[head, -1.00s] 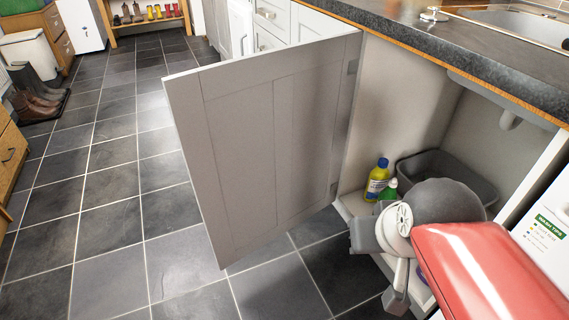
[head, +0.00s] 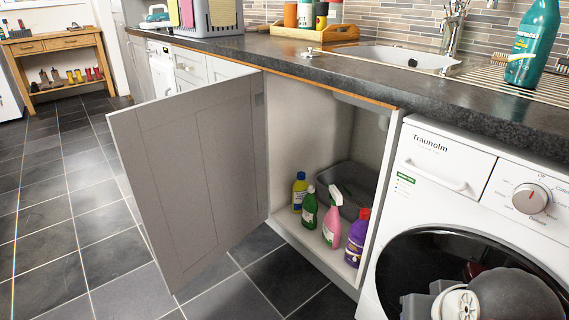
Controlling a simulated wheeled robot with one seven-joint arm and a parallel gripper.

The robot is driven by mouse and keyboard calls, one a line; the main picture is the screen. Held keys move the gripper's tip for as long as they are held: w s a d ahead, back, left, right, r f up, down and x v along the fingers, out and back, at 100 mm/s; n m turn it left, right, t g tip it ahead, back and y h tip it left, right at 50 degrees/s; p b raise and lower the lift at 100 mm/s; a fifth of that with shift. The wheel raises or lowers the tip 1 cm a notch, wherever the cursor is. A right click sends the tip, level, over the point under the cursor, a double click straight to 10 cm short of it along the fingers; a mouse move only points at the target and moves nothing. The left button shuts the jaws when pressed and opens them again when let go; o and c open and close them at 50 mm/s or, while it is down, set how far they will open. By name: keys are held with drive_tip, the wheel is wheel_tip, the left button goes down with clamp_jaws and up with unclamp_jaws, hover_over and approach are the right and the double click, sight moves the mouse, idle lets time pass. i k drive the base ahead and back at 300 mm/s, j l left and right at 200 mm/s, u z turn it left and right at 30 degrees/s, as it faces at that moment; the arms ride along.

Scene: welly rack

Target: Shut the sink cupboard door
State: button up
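The sink cupboard door (head: 190,170) is a grey panelled door. It stands wide open, swung out to the left over the floor, hinged at the left side of the sink cupboard (head: 285,235). The cupboard's inside shows, with bottles on its floor. My gripper is out of the picture. Only part of my arm shows at the bottom right, in front of the washing machine and apart from the door. Whether my gripper is open or shut is hidden.
A washing machine (head: 415,200) stands right. Tiled floor (head: 50,215) is clear left.

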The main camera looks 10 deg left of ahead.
sight(193, 161)
drive_tip(key=j+z, duration=0.4)
drive_tip(key=j, duration=0.6)
drive_tip(key=j+z, duration=0.45)
drive_tip(key=j, duration=0.55)
drive_tip(key=k+j, duration=0.1)
drive_tip(key=j, duration=1.45)
drive_tip(key=k+j, duration=0.15)
drive_tip(key=j, duration=0.6)
